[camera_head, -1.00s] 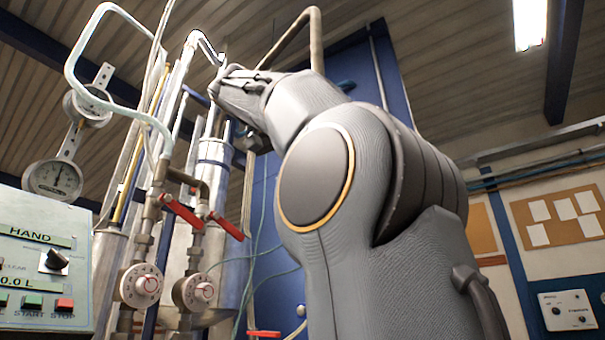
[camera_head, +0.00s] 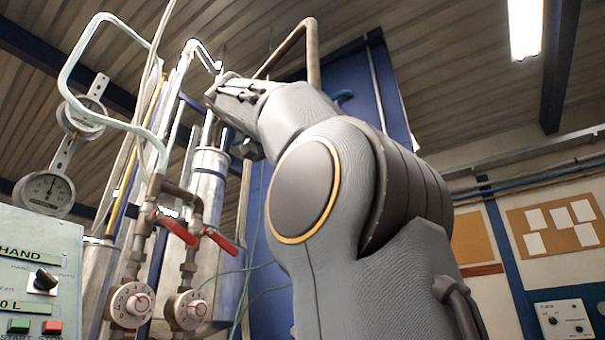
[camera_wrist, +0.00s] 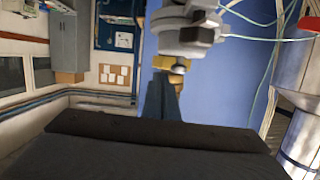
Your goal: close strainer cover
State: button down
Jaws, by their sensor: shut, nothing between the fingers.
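My gripper (camera_head: 214,92) is at the upper middle of the head view, at the end of my raised grey arm. It looks shut and empty, in front of the upper pipework. In the wrist view, a grey round metal fitting (camera_wrist: 187,42) with a brass-coloured part (camera_wrist: 172,64) below it sits at the top middle. It may belong to the strainer, but I cannot tell. I cannot pick out the strainer cover or its state in either view. A wide dark surface fills the bottom of the wrist view and hides what lies behind it.
Red-handled valves (camera_head: 176,227), a metal cylinder (camera_head: 208,185) and a pressure gauge (camera_head: 45,192) stand left of my arm. A control panel (camera_head: 38,270) is at lower left. Thin hoses (camera_wrist: 270,38) hang at right in the wrist view. A blue panel (camera_wrist: 232,90) stands behind.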

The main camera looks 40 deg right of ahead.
jog(key=r+p+v, duration=0.1)
jog(key=p+v, duration=0.1)
jog(key=v, duration=0.8)
jog(key=shift+r, duration=0.1)
